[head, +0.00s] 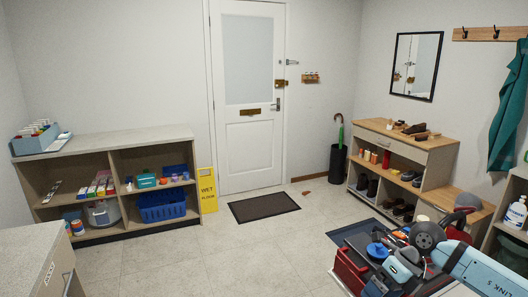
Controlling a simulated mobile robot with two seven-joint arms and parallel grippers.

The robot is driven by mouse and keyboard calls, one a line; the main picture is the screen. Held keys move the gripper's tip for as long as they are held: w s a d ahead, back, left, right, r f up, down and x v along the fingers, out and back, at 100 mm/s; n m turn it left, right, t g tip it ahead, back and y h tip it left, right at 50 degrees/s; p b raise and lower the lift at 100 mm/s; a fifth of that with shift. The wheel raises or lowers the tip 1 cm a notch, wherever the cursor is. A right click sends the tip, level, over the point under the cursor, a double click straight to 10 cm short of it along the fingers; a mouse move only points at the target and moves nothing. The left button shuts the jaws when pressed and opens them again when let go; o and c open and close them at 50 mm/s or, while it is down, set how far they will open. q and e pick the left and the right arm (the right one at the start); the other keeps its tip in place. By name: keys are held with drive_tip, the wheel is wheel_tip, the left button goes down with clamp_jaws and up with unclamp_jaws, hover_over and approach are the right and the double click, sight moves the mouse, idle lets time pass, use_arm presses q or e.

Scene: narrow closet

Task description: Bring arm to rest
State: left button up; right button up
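My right arm comes in from the lower right, with a pale blue link marked LINK 5. Its wrist is bent down over a red container on the floor. My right gripper (376,285) is small and mixed in with dark and blue shapes there. I cannot make out its fingers, whether it is open, or whether it holds anything. My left arm and gripper are not in view.
The red container (349,272) stands at the lower right by a dark blue mat (346,236). A shoe bench (412,141) stands along the right wall. A low shelf (104,144) and yellow wet-floor sign (208,188) stand left. The middle floor is clear.

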drive_tip(key=s+a+r+m+t+y+p, duration=0.1)
drive_tip(key=s+a+m+t+y+p, duration=0.15)
drive_tip(key=s+a+m+y, duration=0.35)
drive_tip(key=s+a+r+m+t+y+p, duration=0.1)
drive_tip(key=s+a+r+m+t+y, duration=0.15)
drive_tip(key=a+y, duration=0.65)
use_arm(q)
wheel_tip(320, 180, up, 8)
drive_tip(key=p, duration=0.4)
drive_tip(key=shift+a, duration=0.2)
use_arm(e)
drive_tip(key=s+d+f+m+t+h, duration=0.3)
drive_tip(key=s+f+m+h, duration=0.5)
drive_tip(key=m, duration=0.7)
drive_tip(key=s+d+f+m+t+h, duration=0.3)
drive_tip(key=s+f+m+h, duration=0.5)
drive_tip(key=m, duration=0.7)
wheel_tip(320, 180, down, 2)
drive_tip(key=shift+d+f+t+h, duration=0.25)
drive_tip(key=shift+d+t+h, duration=0.15)
drive_tip(key=shift+h, duration=0.4)
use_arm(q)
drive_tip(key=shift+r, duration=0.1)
